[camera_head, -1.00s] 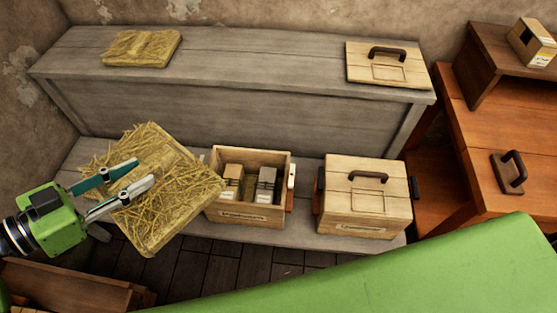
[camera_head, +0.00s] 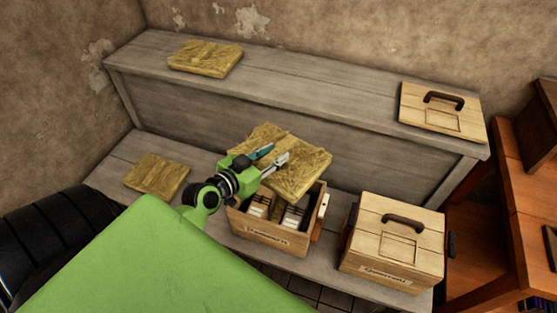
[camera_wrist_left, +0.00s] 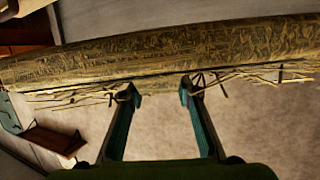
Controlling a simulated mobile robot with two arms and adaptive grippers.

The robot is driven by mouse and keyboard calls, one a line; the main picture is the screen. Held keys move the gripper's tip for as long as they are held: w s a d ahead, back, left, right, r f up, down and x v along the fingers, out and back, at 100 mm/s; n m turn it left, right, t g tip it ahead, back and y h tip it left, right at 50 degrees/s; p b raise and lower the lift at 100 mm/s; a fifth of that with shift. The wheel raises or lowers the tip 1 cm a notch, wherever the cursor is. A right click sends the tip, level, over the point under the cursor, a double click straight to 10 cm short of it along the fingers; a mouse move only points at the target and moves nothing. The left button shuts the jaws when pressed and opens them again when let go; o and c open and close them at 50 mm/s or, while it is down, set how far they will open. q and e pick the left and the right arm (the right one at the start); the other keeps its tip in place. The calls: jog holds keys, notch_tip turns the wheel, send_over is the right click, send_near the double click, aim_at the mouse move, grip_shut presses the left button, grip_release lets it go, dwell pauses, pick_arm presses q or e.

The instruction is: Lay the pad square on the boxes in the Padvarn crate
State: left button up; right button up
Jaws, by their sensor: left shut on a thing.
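My left gripper (camera_head: 268,157) is shut on a straw pad (camera_head: 300,172), holding it tilted over the back part of an open wooden crate (camera_head: 268,238). In the left wrist view, the pad's edge (camera_wrist_left: 160,60) runs across between the fingertips (camera_wrist_left: 158,92), with loose straws sticking out. Small boxes (camera_head: 295,217) show inside the crate's front part; the pad and gripper hide the back part. The crate's front label is too small to read. I cannot tell whether the pad touches the crate. My right gripper is not in view.
A lidded crate (camera_head: 380,258) stands to the right on the same low bench (camera_head: 120,150). A second straw pad (camera_head: 157,176) lies on the bench at left. A third pad (camera_head: 205,58) and a loose lid (camera_head: 425,120) lie on the higher grey shelf (camera_head: 310,85) behind.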

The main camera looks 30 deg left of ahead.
pick_arm(q)
jog(key=a+f+n+y, duration=0.4)
jog(key=a+f+y, duration=0.1)
jog(key=f, duration=0.3)
jog(key=d+f+b, duration=0.3)
jog(key=f+b, duration=0.3)
jog(key=f, duration=0.1)
jog(key=d+f+b, duration=0.3)
jog(key=f+b, duration=0.2)
jog(key=f, duration=0.3)
jog(key=shift+s+b, duration=0.35)
jog(key=shift+s, duration=0.1)
dwell(0.3)
jog(key=o, duration=1.4)
jog(key=shift+c, duration=0.2)
jog(key=shift+f, duration=0.15)
